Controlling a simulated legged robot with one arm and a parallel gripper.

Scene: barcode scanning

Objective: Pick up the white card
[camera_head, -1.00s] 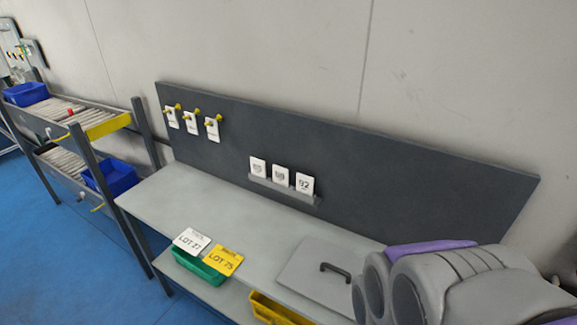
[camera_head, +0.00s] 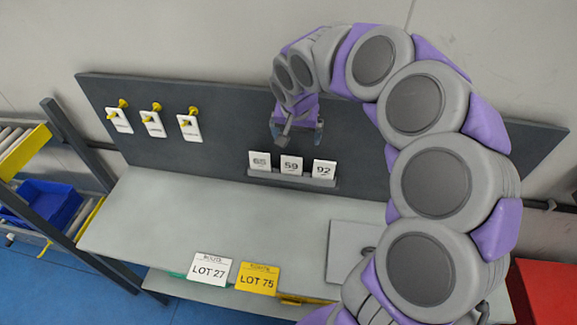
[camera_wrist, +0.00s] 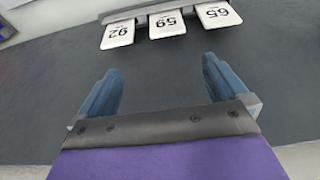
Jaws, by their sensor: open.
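Three white cards numbered 65 (camera_head: 259,162), 59 (camera_head: 291,165) and 92 (camera_head: 324,168) stand side by side in a small grey holder (camera_head: 290,180) on the dark back panel. In the wrist view they appear upside down at the top: 92 (camera_wrist: 117,34), 59 (camera_wrist: 167,22) and 65 (camera_wrist: 217,13). A larger white card reading LOT 27 (camera_head: 211,270) is at the bench's front edge, left of a yellow LOT 75 card (camera_head: 257,278). My gripper (camera_head: 297,140) is open and empty, just above the small cards and apart from them. Its blue fingers (camera_wrist: 160,85) are spread.
Three white tags (camera_head: 153,124) hang from yellow pegs at the panel's left. The grey bench (camera_head: 170,215) is mostly clear. A flat grey plate (camera_head: 345,245) lies at its right, partly behind my arm. A red box (camera_head: 545,290) is at the lower right, a blue bin (camera_head: 45,205) at the left.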

